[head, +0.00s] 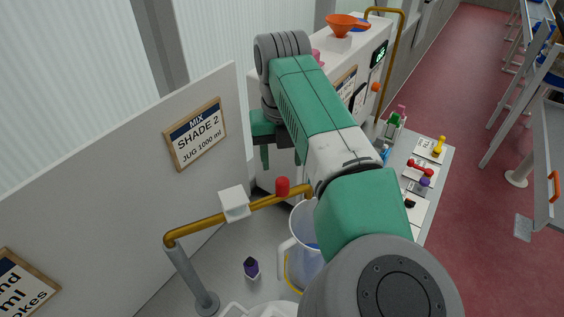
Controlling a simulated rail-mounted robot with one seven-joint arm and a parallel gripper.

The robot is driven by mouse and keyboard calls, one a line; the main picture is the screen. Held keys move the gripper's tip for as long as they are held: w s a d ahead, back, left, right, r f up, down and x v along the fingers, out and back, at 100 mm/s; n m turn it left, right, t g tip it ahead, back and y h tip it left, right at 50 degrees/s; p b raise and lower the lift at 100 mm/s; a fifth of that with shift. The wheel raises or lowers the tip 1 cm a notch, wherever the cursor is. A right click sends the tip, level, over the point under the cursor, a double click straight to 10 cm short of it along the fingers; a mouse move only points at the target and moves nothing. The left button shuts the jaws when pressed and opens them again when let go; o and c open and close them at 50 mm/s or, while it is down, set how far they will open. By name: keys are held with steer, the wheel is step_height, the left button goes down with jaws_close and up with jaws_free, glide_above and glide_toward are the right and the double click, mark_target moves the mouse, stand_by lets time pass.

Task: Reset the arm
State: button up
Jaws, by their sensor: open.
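My green and grey arm rises from the bottom right of the head view and reaches up and to the left, bent at the elbow. My gripper (281,158) hangs at the arm's far end, beside the edge of the upright sign panel. Its green fingers point down and are open. I see nothing between them. Part of the gripper is hidden behind the arm.
A clear jug (302,255) stands under a yellow pipe (225,213) with a red knob (282,186). A purple-and-white item (251,267) lies nearby. An orange funnel (342,25) tops the white machine. Small coloured items sit on cards at right.

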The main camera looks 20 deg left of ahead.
stand_by(0.4)
steer(key=s+a+r+m+t+y+p, duration=0.1)
steer(key=s+a+m+t+y, duration=0.15)
steer(key=a, duration=0.75)
steer(key=s+a+r+m+t+y, duration=0.2)
steer(key=a+m+y, duration=0.15)
steer(key=a, duration=0.55)
step_height(320, 180, up, 11)
steer(key=s+a+m+t+y, duration=0.15)
steer(key=m+t+y, duration=0.25)
steer(key=m, duration=0.4)
steer(key=s+d+r+m+t+y+p, duration=0.15)
steer(key=s+d+r+m+t, duration=0.25)
steer(key=d+r+m+t, duration=0.5)
steer(key=s+d+r+m+t+h, duration=0.2)
steer(key=s+d+r+m+h, duration=0.1)
steer(key=d+m, duration=0.3)
steer(key=s+d+r+m+t+h, duration=0.2)
steer(key=s+d+m+t+h, duration=0.1)
steer(key=d, duration=0.7)
steer(key=s+d+r+m+t+h, duration=0.2)
steer(key=s+d+m+h, duration=0.3)
steer(key=d+m, duration=0.3)
steer(key=shift+s+d+r+m+p, duration=0.2)
steer(key=shift+s+r+m+p, duration=0.1)
steer(key=shift+s+r+m, duration=0.4)
